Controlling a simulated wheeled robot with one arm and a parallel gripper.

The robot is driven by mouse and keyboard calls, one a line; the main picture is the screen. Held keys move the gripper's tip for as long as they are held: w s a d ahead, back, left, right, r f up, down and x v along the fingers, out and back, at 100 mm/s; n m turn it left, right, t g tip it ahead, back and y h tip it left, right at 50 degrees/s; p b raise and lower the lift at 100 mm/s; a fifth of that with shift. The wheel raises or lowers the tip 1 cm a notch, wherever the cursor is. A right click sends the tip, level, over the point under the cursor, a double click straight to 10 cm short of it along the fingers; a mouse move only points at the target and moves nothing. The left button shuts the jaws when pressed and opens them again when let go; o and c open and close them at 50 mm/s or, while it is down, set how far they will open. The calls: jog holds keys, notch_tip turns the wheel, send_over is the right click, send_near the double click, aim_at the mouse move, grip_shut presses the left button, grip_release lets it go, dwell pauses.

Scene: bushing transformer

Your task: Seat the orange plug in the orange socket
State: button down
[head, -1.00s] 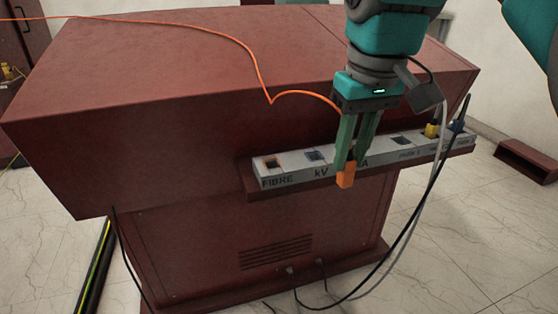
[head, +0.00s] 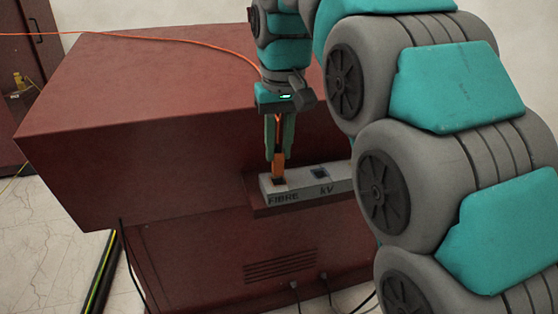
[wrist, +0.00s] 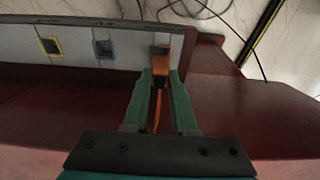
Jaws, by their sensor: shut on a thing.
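My gripper (head: 279,152) points down over the left end of the socket strip. It is shut on the orange plug (head: 278,168), which hangs upright below the fingers. The plug's lower end meets the orange socket (head: 279,182) above the word FIBRE in the head view. I cannot tell whether it has entered or only hovers over the opening. In the wrist view the plug (wrist: 160,60) sits between the green fingertips, overlapping the near side of the socket (wrist: 161,48). The orange cable (wrist: 156,112) runs back from the plug between the fingers.
The grey socket strip (head: 333,189) lies on a ledge of the dark red cabinet (head: 150,90). A blue-rimmed socket (head: 320,172) marked kV is to the right. A yellow-rimmed socket (wrist: 49,46) shows in the wrist view. My arm covers the strip's right part.

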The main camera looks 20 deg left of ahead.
aim_at(279, 153)
jog(key=shift+f, duration=1.75)
jog(key=c, duration=0.7)
grip_release()
